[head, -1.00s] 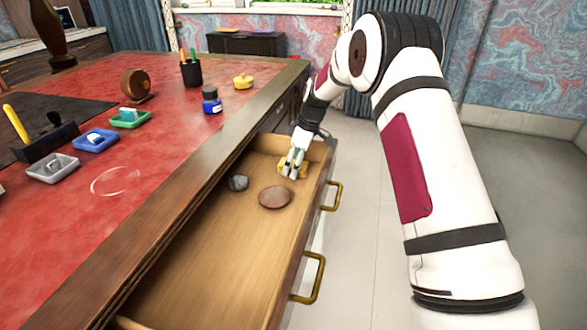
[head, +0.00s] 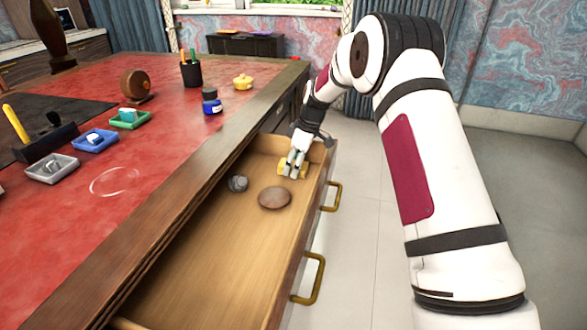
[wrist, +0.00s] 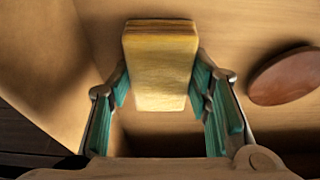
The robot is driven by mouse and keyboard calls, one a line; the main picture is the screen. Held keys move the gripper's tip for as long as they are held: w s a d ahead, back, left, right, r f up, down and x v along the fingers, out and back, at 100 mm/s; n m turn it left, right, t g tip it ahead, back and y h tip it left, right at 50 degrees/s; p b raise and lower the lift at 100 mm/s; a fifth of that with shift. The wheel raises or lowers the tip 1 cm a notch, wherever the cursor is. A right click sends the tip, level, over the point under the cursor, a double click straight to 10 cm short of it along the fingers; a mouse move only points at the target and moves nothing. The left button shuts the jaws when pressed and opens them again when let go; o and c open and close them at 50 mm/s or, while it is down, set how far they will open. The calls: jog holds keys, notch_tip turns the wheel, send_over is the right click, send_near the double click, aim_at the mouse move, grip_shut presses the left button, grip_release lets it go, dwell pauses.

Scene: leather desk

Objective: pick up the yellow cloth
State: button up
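The yellow cloth (head: 281,168) is a folded, block-like pad at the far end of the open drawer (head: 205,262). My gripper (head: 291,172) is down in the drawer at the cloth and partly hides it in the head view. In the wrist view the cloth (wrist: 160,62) sits between the two teal-padded fingertips (wrist: 160,78). The fingertips meet its left and right sides with no visible gap. I cannot tell whether the cloth is clear of the drawer floor.
A brown round disc (head: 275,198) and a small grey lump (head: 238,183) lie in the drawer near my gripper. The drawer's front wall and handles (head: 331,196) are to the right. The red desk top (head: 150,150) holds several small items. The drawer's near part is bare.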

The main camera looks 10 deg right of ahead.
notch_tip(320, 180, up, 10)
jog(key=p, duration=0.3)
jog(key=shift+r, duration=0.25)
